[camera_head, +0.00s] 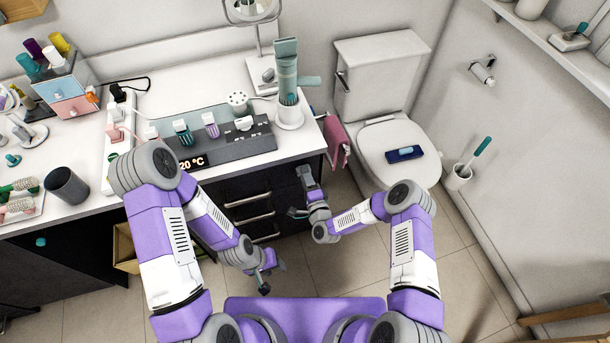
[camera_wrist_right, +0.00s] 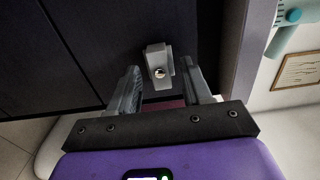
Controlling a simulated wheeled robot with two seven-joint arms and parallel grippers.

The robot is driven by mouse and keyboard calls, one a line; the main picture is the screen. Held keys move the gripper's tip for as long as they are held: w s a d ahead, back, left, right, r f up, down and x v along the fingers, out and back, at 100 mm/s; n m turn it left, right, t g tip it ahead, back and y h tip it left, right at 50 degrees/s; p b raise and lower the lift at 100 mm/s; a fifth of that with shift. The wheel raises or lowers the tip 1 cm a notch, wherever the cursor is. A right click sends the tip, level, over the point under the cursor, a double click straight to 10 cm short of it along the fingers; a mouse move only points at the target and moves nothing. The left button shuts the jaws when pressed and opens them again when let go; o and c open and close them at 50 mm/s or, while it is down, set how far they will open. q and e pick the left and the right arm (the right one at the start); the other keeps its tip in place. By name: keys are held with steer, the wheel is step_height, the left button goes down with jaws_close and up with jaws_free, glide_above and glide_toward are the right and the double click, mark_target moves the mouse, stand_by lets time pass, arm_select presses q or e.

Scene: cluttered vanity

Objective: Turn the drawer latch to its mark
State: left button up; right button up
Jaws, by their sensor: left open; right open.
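My right gripper (camera_wrist_right: 162,82) is open, with one finger on each side of the latch. Gaps show between the latch and both fingers, so they look apart. I cannot make out the latch's mark in either view. My left gripper (camera_head: 267,277) is open and empty, low in front of the drawers.
Drawer handles (camera_head: 250,201) line the cabinet front left of my right gripper. A pink towel (camera_head: 336,143) hangs at the cabinet's right end, near the toilet (camera_head: 398,150). The counter (camera_head: 205,80) above is cluttered. Open tiled floor (camera_head: 330,270) lies between my arms.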

steer(key=shift+w+a, duration=0.2)
steer(key=shift+w, duration=0.4)
jaws_close()
